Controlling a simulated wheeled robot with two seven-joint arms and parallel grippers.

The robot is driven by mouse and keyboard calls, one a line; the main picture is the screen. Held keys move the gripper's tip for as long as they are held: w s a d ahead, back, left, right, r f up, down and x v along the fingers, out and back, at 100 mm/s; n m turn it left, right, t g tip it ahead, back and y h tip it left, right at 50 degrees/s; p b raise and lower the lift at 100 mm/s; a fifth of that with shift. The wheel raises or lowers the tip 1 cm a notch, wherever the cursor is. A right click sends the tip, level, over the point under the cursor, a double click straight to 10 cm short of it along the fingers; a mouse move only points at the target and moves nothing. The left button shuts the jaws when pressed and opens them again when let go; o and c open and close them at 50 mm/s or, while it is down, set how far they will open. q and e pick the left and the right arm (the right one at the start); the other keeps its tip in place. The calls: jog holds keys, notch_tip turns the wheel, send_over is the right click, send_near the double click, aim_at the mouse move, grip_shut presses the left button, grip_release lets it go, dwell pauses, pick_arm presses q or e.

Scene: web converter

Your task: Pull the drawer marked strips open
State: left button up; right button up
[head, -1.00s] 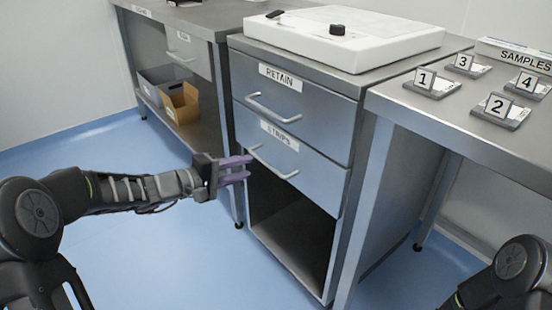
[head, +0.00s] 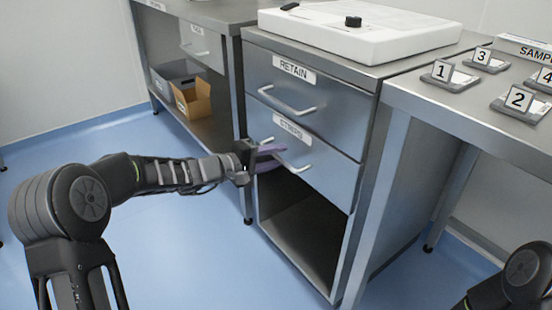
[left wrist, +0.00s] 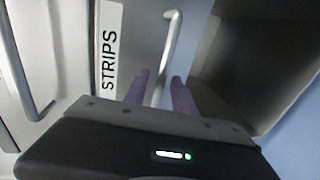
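The drawer marked STRIPS (head: 325,178) is the lower of two drawers in the steel cabinet, and its front looks flush, so it appears closed. Its bar handle (head: 296,166) shows in the head view, partly hidden by my left gripper (head: 270,155). In the left wrist view the STRIPS label (left wrist: 109,50) is left of the handle (left wrist: 171,40). The purple fingers of my left gripper (left wrist: 160,92) are on either side of the bar, with gaps visible between bar and fingers. My right gripper is out of view.
The RETAIN drawer (head: 310,95) with its own handle is directly above. An open bay (head: 305,235) is below. A white device (head: 350,30) stands on top. A bench with numbered stands (head: 450,75) is at right. Blue floor (head: 180,240) is clear in front.

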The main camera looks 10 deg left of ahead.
pick_arm(q)
grip_shut()
dwell(0.4)
dwell(1.1)
